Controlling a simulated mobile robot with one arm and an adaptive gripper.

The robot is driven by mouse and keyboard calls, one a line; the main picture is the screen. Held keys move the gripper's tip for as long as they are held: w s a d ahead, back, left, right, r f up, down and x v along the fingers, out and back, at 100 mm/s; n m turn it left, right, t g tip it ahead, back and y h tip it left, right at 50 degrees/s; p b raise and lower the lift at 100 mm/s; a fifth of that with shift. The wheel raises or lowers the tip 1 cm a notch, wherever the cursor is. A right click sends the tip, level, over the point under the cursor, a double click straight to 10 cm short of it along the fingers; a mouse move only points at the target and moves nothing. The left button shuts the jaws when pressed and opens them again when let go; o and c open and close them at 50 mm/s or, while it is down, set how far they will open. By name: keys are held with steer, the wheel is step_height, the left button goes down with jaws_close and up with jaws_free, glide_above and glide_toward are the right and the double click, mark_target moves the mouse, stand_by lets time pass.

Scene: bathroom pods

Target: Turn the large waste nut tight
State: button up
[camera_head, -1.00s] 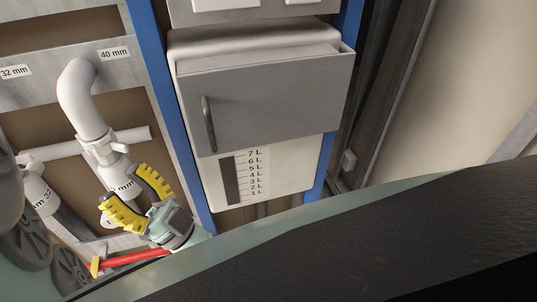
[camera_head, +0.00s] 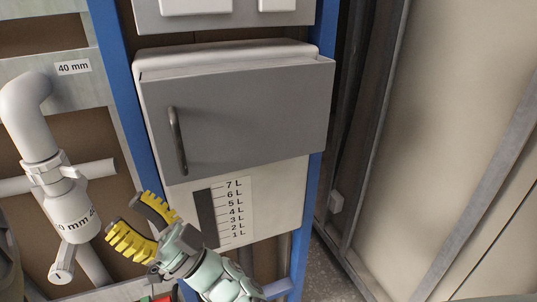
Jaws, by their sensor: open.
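The large waste nut (camera_head: 47,168) is a white ring with small wings on the white 40 mm pipe (camera_head: 25,115) at the left. A white fitting (camera_head: 72,212) marked in mm continues below it. My gripper (camera_head: 124,212) has yellow ribbed fingers, spread open and empty. It is to the right of and below the nut in the picture, apart from it, with its fingertips just right of the fitting. I cannot tell the nut's tightness.
A grey cabinet door (camera_head: 235,120) with a dark handle (camera_head: 178,140) sits right of a blue post (camera_head: 122,90). A litre scale (camera_head: 222,212) is below it. A horizontal white pipe (camera_head: 97,169) meets the waste pipe. A red piece (camera_head: 162,297) shows at the bottom edge.

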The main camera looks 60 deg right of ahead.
mark_target(79, 175)
steer(key=p+x, duration=0.2)
steer(key=x, duration=0.9)
steer(key=shift+c, duration=0.2)
jaws_close()
steer(key=shift+s, duration=0.1)
